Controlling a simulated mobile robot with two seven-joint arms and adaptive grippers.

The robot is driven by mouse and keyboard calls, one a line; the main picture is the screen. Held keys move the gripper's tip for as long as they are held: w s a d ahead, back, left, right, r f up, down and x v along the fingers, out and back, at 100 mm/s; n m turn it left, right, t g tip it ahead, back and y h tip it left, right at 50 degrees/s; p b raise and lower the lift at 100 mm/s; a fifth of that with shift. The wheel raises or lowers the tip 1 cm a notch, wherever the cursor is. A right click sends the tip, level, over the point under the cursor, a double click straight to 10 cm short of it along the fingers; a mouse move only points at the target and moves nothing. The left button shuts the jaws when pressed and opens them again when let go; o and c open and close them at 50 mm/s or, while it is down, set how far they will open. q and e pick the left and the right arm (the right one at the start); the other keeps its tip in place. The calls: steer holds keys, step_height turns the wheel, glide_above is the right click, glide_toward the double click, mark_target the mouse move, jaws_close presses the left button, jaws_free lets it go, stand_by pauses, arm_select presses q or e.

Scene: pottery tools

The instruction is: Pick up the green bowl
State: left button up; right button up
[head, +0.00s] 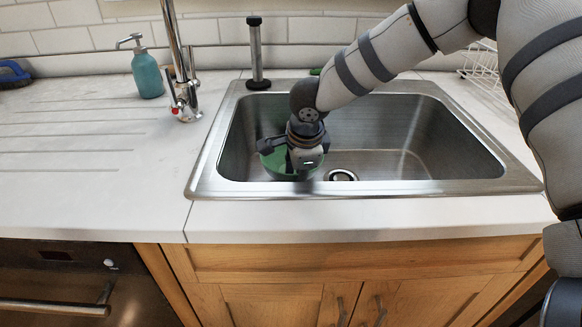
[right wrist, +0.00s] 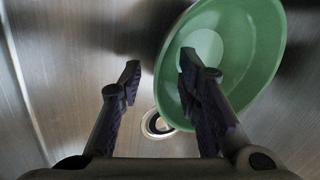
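The green bowl (head: 273,161) is in the left part of the steel sink, mostly behind my right gripper in the head view. In the right wrist view the bowl (right wrist: 240,55) is at the upper right, and its inside faces the camera. My right gripper (head: 298,165) is down in the sink at the bowl. In the right wrist view this gripper (right wrist: 159,72) is open. The bowl's near rim shows between the fingers, with one finger outside and the other over the inside. I cannot tell whether either finger touches it. My left gripper is not in view.
The steel sink (head: 470,186) has raised walls around the gripper. Its drain (head: 341,175) lies just right of the gripper. A chrome faucet (head: 183,85), a teal soap bottle (head: 147,76) and a dark upright stand (head: 256,55) are behind.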

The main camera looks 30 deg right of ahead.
jaws_close()
steer(key=shift+r, duration=0.15)
